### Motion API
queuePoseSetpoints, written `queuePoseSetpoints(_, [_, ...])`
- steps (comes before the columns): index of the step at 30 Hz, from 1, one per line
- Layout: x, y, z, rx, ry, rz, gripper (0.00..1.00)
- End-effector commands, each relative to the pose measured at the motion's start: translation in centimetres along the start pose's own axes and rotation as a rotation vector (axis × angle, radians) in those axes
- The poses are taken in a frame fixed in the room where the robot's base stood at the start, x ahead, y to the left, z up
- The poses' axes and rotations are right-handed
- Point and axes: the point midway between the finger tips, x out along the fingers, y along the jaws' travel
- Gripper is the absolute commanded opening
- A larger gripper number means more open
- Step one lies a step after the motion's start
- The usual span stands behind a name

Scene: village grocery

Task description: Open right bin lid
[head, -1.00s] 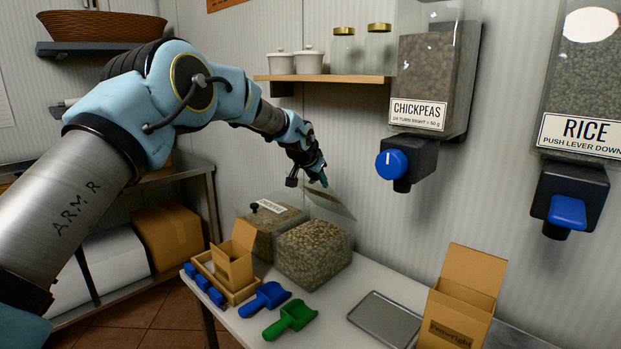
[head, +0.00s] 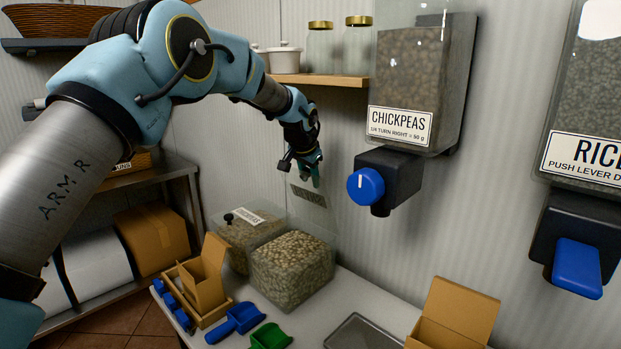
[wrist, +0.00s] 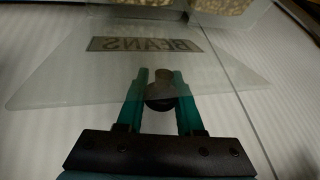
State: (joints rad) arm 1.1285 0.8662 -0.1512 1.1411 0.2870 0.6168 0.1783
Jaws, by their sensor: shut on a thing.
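The right bin (head: 291,272) is a clear box full of pale beans on the table, and its top is uncovered. Its clear lid (wrist: 70,75) stands raised at the back, near the wall; a label reading BEANS shows mirrored on it in the wrist view. My gripper (wrist: 160,85) has its green fingers closed around the lid's dark round knob (wrist: 160,97). In the head view my gripper (head: 309,172) is above the right bin, and the lid's label (head: 308,196) hangs just below it. The left bin (head: 247,235) has its lid down, with a dark knob and a CHICKPEAS label.
A chickpeas dispenser (head: 420,85) with a blue knob hangs on the wall to the right of my gripper. A shelf (head: 320,79) with jars is above. A blue scoop (head: 236,319), a green scoop (head: 268,338) and open cartons (head: 459,312) stand in front.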

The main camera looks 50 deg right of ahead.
Motion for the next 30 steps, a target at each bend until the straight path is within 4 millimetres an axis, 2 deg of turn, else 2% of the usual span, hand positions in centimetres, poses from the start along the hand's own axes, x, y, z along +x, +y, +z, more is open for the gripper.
queuePoseSetpoints(5, [0.2,0.1,0.0,-0.001,0.001,0.001,0.0])
queuePoseSetpoints(6, [0.2,0.1,0.0,-0.001,0.0,0.001,0.39])
queuePoseSetpoints(13, [0.1,0.1,0.0,0.0,0.0,0.001,0.65])
queuePoseSetpoints(23, [-0.2,0.1,0.0,0.0,0.001,0.0,0.66])
queuePoseSetpoints(26, [-1.1,0.1,0.0,0.0,0.002,0.0,0.66])
queuePoseSetpoints(30, [-3.5,0.0,0.1,0.0,0.003,-0.001,0.66])
